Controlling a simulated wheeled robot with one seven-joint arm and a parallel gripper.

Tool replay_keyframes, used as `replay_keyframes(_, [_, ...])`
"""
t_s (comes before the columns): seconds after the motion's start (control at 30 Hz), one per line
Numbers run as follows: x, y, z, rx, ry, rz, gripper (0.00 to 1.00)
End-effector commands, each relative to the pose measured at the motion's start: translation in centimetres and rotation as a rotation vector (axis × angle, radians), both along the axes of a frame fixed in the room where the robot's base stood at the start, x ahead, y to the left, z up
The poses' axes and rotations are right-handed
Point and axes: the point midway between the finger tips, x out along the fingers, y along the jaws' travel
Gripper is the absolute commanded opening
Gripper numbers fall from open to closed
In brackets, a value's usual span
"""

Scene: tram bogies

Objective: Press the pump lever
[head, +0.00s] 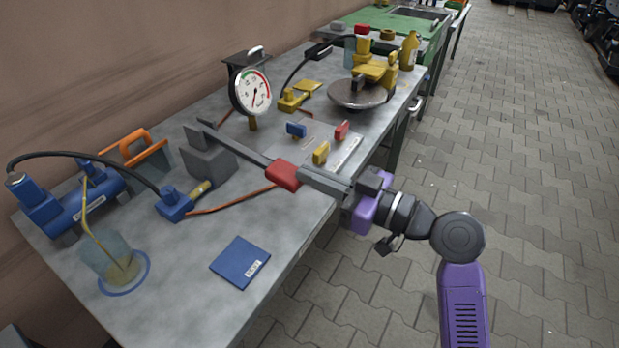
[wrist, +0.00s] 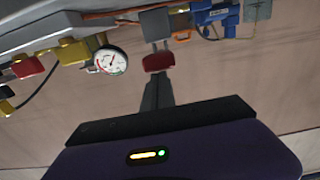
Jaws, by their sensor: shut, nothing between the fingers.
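The pump lever is a dark bar (head: 238,146) rising from a grey block (head: 208,160) on the bench, with a red grip (head: 284,174) at its end. In the wrist view the red grip (wrist: 158,61) lies straight ahead of the fingertips. My gripper (head: 304,177) is shut and empty, its tips right at the red grip from the bench's front side. In the wrist view my gripper (wrist: 158,78) also shows closed fingers. I cannot tell whether the tips touch the grip or sit just above it.
A round gauge (head: 252,94) stands behind the lever. A blue pump unit (head: 85,200), a glass beaker (head: 108,260) and a blue plate (head: 240,262) are left on the bench. Small coloured valve handles (head: 321,153) and a yellow device (head: 375,72) are farther back. The paved floor at right is clear.

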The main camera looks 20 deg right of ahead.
Motion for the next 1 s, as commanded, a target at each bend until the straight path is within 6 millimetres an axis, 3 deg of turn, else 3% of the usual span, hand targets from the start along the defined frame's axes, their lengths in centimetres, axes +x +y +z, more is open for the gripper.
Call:
replay_keyframes(0.3, [-4.3,-3.4,-0.5,0.001,-0.001,-0.003,0.00])
replay_keyframes(0.5, [-6.1,-4.8,-0.5,0.000,-0.003,-0.003,0.00])
replay_keyframes(1.0, [-6.6,-5.2,-0.5,0.000,-0.005,-0.001,0.00])
